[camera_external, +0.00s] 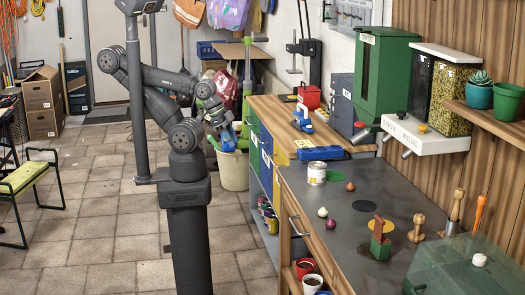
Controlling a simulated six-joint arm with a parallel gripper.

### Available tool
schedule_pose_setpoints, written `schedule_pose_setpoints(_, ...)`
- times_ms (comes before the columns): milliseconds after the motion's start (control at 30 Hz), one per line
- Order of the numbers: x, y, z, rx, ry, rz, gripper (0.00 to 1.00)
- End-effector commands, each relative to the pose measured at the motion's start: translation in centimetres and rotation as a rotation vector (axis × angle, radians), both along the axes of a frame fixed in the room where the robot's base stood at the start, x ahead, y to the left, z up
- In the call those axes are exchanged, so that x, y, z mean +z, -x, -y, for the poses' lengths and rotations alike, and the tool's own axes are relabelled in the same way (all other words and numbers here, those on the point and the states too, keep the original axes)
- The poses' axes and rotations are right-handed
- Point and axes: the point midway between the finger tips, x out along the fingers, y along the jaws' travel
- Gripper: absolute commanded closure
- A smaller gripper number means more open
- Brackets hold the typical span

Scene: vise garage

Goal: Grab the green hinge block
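A small green block (380,248) sits on the dark worktop toward its right side, and it looks like the green hinge block. A reddish-brown upright piece (378,229) rises from it; how the two are joined is too small to tell. My gripper (222,132) hangs at the end of the folded arm, left of the workbench and well away from the block. It overlaps the cluttered background, and its fingers are too small and dark to show whether they are open or shut.
A wooden peg stand (416,229) is just right of the block, and a translucent green cover (465,268) is in front. A can (316,173) and small bulb-like items (331,223) stand leftward. A white dispenser shelf (425,134) overhangs the back. The worktop's near left is mostly clear.

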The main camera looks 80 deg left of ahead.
Motion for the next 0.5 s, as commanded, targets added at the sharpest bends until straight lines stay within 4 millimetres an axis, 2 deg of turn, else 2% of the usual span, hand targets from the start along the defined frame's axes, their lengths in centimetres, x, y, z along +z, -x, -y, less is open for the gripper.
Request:
schedule_pose_setpoints(167, 0.1, 0.0, 0.0, -0.001, 0.0, 0.0, 0.62)
schedule_pose_setpoints(267, 0.9, -0.6, 0.5, -0.013, -0.002, -0.002, 0.62)
schedule_pose_setpoints(367, 2.7, -2.1, 1.6, -0.046, -0.007, -0.007, 0.62)
schedule_pose_setpoints(500, 6.4, -5.2, 4.3, -0.119, -0.016, -0.017, 0.62)
